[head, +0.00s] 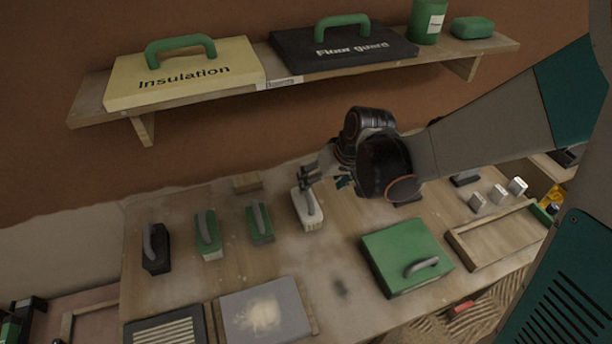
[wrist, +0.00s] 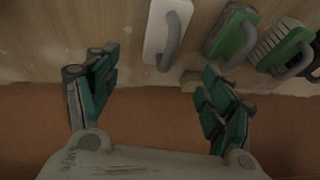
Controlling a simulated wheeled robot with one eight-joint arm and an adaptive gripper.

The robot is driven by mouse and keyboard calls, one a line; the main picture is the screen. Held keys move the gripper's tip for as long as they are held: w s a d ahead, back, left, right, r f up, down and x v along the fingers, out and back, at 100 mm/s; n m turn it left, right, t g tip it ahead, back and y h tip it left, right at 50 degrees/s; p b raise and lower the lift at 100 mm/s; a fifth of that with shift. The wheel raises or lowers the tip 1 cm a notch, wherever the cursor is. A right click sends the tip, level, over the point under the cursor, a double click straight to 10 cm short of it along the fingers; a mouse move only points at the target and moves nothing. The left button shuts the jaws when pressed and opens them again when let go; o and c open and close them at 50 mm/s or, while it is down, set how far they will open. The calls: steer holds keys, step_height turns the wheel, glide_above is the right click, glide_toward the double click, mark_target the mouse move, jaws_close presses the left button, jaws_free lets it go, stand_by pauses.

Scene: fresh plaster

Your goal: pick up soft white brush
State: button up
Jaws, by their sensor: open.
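The soft white brush (head: 310,218), a pale block with a grey loop handle, lies on the wooden table. It is the rightmost of a row of handled tools. In the wrist view the white brush (wrist: 157,32) is at the top centre, its grey handle along its right side. My gripper (head: 308,180) is above the brush's far end and partly overlaps it in the head view. In the wrist view my gripper (wrist: 158,78) is open, its two fingers wide apart with nothing between them. The brush is ahead of the fingertips; the exact height gap is unclear.
A green tool (head: 260,224), a green brush with pale bristles (head: 208,236) and a black tool (head: 155,250) stand left of it. A wooden block (head: 246,182) lies behind. A green case (head: 392,250) is at front right. A shelf (head: 350,67) overhangs the wall side.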

mark_target(306, 203)
steer(key=b+x, duration=0.2)
steer(key=x, duration=0.5)
steer(key=shift+w+a+f+b, duration=0.1)
steer(key=shift+f+b, duration=0.3)
steer(key=shift+w+b+x, duration=0.15)
steer(key=shift+b+x, duration=0.55)
steer(key=shift+x, duration=0.65)
steer(key=shift+w+b+x, duration=0.1)
steer(key=shift+b+x, duration=0.6)
steer(key=shift+x, duration=0.65)
steer(key=shift+a+r, duration=0.15)
steer(key=shift+r, duration=0.05)
steer(key=c, duration=1.2)
